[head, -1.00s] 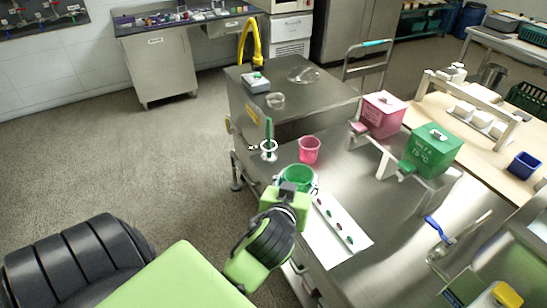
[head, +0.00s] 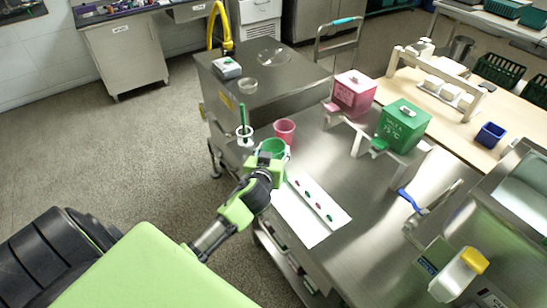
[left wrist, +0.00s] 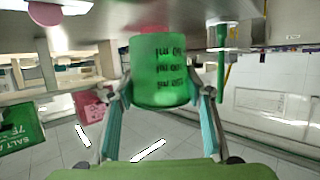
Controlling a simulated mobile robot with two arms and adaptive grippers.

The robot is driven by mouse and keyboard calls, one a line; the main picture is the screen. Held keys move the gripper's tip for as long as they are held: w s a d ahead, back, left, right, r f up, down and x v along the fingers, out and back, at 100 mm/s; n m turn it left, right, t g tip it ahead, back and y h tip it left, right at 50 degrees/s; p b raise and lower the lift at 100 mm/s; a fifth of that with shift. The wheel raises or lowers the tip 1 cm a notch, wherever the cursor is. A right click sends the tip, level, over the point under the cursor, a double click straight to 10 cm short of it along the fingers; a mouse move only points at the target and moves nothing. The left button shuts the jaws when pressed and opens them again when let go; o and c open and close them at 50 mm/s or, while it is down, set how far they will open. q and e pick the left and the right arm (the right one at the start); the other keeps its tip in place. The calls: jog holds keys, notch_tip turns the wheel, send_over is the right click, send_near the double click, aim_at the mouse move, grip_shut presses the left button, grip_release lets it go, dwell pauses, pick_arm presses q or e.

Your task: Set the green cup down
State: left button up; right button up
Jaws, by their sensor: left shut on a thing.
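The green cup (head: 272,146) is at the near left edge of the steel table (head: 345,190), just in front of the pink cup (head: 284,130). My left gripper (head: 268,157) is shut on it. In the left wrist view the picture is upside down, and the green cup (left wrist: 162,70) with volume marks sits between both fingers. The table top is close to the cup's base there, but I cannot tell whether they touch. My right gripper is not in view.
A white holder with a green stick (head: 244,132) stands left of the cups. A white strip with several coloured pieces (head: 312,208) lies to the right. Pink (head: 354,93) and green (head: 404,126) boxes stand on supports farther right. The middle of the table is clear.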

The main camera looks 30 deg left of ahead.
pick_arm(q)
jog(key=shift+w+a+f, duration=0.15)
jog(key=shift+w+f, duration=0.15)
jog(key=shift+f, duration=0.05)
jog(key=shift+w+f, duration=0.15)
jog(key=shift+f, duration=1.6)
jog(key=shift+f, duration=0.1)
jog(key=o, duration=1.3)
jog(key=v, duration=1.2)
jog(key=shift+a+b, duration=0.1)
jog(key=shift+b, duration=0.25)
